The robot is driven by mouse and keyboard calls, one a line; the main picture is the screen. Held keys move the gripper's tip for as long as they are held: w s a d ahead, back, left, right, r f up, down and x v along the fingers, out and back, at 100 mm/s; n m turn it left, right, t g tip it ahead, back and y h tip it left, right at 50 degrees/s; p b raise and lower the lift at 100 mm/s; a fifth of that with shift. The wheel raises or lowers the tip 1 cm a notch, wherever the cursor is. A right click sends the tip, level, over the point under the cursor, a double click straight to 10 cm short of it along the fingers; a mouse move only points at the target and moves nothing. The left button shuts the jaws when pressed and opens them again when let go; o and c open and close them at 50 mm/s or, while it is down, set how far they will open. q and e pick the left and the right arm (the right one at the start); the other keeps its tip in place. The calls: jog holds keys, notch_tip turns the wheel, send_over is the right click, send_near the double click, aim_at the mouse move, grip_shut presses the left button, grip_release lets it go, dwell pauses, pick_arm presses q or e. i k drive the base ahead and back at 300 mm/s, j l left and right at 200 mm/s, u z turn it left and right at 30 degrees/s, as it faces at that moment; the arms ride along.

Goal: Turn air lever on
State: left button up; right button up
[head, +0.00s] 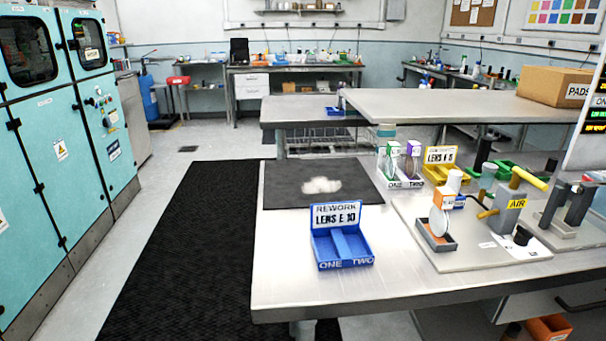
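A grey block labelled AIR (509,211) stands upright on a light base plate at the right of the near steel table. A smaller yellow piece (487,213) sticks out at the block's left side. Which of its positions is on cannot be told from this view. Neither of my grippers is in view.
A blue REWORK tray (341,247), a dark mat (285,190) and a yellow LENS tray (440,160) share the table. Dark posts stand right of the block.

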aim_at(518, 173)
jog(key=z, duration=1.25)
